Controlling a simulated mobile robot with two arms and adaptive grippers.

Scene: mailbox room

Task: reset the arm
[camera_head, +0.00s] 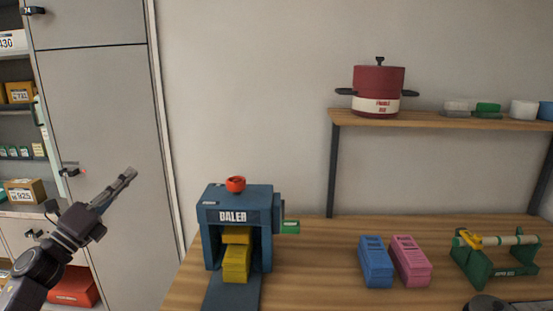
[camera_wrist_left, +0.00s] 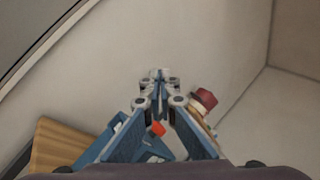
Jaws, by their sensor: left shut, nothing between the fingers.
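My left gripper (camera_head: 126,178) is raised at the left of the head view, in front of the tall grey cabinet. Its fingers point up and to the right. In the left wrist view the gripper (camera_wrist_left: 160,78) has its fingertips together with nothing between them. It is apart from the table and everything on it. My right gripper is in neither view.
A blue baler (camera_head: 210,240) with a red knob and yellow blocks stands on the wooden table (camera_head: 320,290). Blue (camera_head: 375,262) and pink (camera_head: 410,262) blocks and a green roller device (camera_head: 480,265) stand to its right. A red pot (camera_head: 378,82) sits on the shelf (camera_head: 420,121).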

